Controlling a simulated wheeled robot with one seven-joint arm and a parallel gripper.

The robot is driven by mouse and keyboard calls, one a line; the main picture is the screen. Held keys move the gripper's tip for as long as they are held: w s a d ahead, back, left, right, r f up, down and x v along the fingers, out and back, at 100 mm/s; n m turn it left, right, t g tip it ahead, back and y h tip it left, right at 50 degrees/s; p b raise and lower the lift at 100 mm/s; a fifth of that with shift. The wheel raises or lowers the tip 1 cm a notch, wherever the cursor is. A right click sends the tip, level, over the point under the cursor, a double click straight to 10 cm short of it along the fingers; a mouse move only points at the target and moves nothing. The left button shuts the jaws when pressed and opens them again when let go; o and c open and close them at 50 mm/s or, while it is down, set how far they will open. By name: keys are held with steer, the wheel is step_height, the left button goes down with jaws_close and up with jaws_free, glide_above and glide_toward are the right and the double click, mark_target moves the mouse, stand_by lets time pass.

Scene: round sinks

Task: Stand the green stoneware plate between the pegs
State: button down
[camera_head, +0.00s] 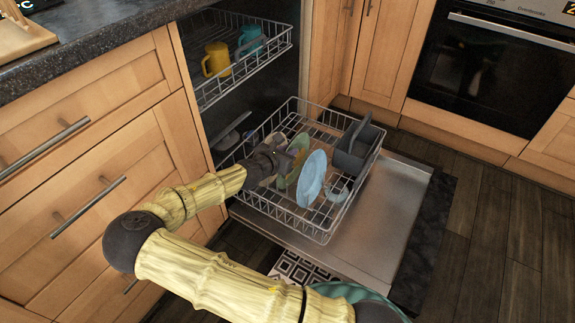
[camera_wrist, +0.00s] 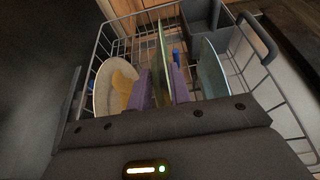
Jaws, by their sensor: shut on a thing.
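The green plate (camera_head: 301,142) is on edge in the lower dishwasher rack (camera_head: 322,232), partly hidden by my gripper (camera_head: 287,160) in the head view. In the wrist view the plate (camera_wrist: 162,50) shows nearly edge-on, upright, between the two purple fingers of my gripper (camera_wrist: 162,88). The fingers are shut on it. The plate's lower edge is hidden behind the gripper, so I cannot tell whether it sits between the pegs or touches the rack floor.
A light blue plate (camera_head: 312,178) stands just right of the green one; it also shows in the wrist view (camera_wrist: 212,75). A pale round dish (camera_wrist: 103,88) is on the left. A grey cutlery basket (camera_head: 357,148) stands at the right. The upper rack holds a yellow mug (camera_head: 216,59) and a teal mug (camera_head: 250,40).

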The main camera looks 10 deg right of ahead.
steer(key=shift+r, duration=0.1)
step_height(320, 180, down, 4)
steer(key=shift+b, duration=1.25)
steer(key=shift+r, duration=0.1)
steer(key=c, duration=1.3)
jaws_free()
